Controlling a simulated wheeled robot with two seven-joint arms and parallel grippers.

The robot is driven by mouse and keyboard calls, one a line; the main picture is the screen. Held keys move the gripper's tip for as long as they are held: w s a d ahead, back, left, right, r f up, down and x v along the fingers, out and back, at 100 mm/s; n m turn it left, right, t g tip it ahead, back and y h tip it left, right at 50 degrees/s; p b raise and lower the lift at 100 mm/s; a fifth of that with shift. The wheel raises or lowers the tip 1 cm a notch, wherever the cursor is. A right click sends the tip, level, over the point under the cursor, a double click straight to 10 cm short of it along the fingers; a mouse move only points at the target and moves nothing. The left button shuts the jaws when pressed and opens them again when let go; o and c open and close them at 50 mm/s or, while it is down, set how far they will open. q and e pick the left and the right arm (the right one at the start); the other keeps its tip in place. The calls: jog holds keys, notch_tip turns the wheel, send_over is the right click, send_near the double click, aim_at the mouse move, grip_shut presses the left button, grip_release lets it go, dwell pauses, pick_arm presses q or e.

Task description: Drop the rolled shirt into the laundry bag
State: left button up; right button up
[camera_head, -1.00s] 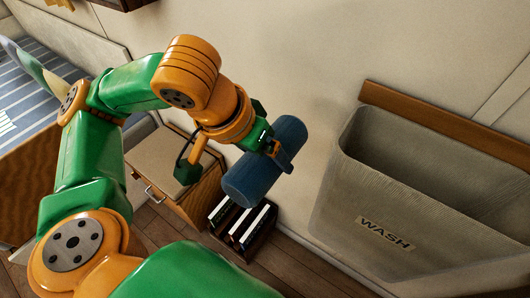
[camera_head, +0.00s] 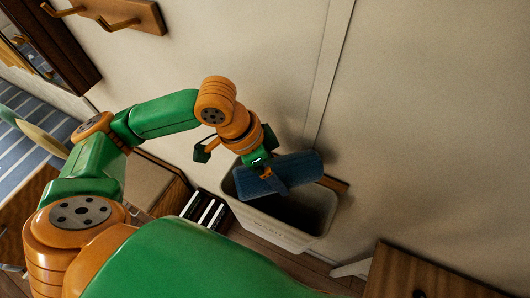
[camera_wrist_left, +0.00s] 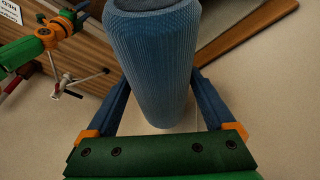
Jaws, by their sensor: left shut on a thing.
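The rolled shirt is a blue cylinder (camera_head: 292,173) in the head view. My left gripper (camera_head: 275,180) is shut on it and holds it across the mouth of the laundry bag. In the left wrist view the roll (camera_wrist_left: 157,70) is clamped between the two fingers of the gripper (camera_wrist_left: 158,90). The laundry bag (camera_head: 272,232) is a pale fabric bin with a "WASH" label, hung by the wall. Its dark inside shows below the roll. I cannot tell how high the roll is above the rim.
A wooden strip (camera_head: 334,184) backs the bag on the wall. A small rack with black and white items (camera_head: 204,209) stands left of the bag. A wooden cabinet (camera_head: 430,272) is at lower right. A hook board (camera_head: 120,12) is on the wall at upper left.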

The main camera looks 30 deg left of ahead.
pick_arm(q)
jog(key=shift+w+d+f, duration=0.1)
jog(key=shift+d+f, duration=0.1)
jog(key=shift+d, duration=0.35)
jog(key=shift+a+f, duration=0.15)
jog(key=shift+f, duration=0.05)
jog(key=shift+s+a+f+b, duration=0.25)
jog(key=shift+a+f+b, duration=0.25)
jog(key=shift+f+b, duration=0.05)
jog(key=shift+s+a+f+b, duration=0.2)
jog(key=shift+a+f+b, duration=0.25)
jog(key=shift+f+b, duration=0.1)
jog(key=b+x, duration=0.1)
jog(key=b, duration=0.1)
jog(key=b+x, duration=0.2)
jog(key=shift+a+f+b, duration=0.25)
jog(key=shift+b, duration=0.05)
jog(key=o, duration=1.2)
jog(key=shift+s+a, duration=0.1)
jog(key=shift+a, duration=0.05)
pick_arm(e)
notch_tip(320, 180, down, 6)
jog(key=shift+a+f, duration=0.2)
jog(key=shift+a, duration=0.15)
